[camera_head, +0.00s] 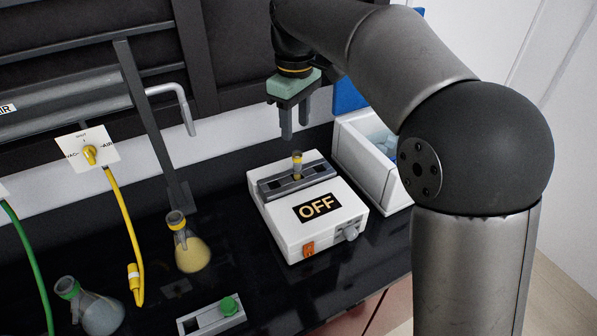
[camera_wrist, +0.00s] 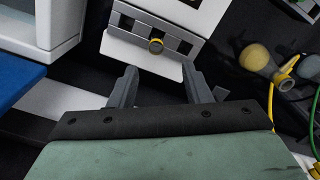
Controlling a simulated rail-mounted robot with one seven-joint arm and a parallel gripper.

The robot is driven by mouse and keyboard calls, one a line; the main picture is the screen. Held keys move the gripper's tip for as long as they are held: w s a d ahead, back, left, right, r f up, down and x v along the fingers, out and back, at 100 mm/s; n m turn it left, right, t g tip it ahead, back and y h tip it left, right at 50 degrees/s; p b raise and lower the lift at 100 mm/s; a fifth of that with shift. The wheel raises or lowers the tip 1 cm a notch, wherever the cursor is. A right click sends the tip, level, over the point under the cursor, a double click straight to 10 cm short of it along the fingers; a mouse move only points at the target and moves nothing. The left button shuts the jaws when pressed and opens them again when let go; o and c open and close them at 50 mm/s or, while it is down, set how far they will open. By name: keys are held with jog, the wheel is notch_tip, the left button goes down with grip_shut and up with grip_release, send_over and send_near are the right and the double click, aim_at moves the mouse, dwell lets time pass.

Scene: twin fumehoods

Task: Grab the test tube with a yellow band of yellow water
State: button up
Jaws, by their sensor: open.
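A test tube with a yellow band (camera_head: 297,163) stands upright in the grey holder on top of a white device marked OFF (camera_head: 280,222). The tube's lower part is hidden in the holder. My gripper (camera_head: 294,137) is open and empty, fingers pointing down, above and slightly behind the tube in the head view. In the wrist view my gripper's fingertips (camera_wrist: 160,70) lie apart, short of the tube's top.
A flask of yellow liquid (camera_head: 190,252) and a green-banded flask (camera_head: 95,307) stand left of the device. A small rack with a green-topped tube (camera_head: 212,315) is in front. A white bin (camera_head: 370,150) stands close on the right.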

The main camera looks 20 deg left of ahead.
aim_at(297, 153)
jog(key=f, duration=0.6)
jog(key=f+p, duration=0.1)
jog(key=f, duration=0.2)
jog(key=shift+w+d+f, duration=0.1)
jog(key=shift+w+f, duration=0.2)
jog(key=shift+f, duration=0.1)
grip_shut()
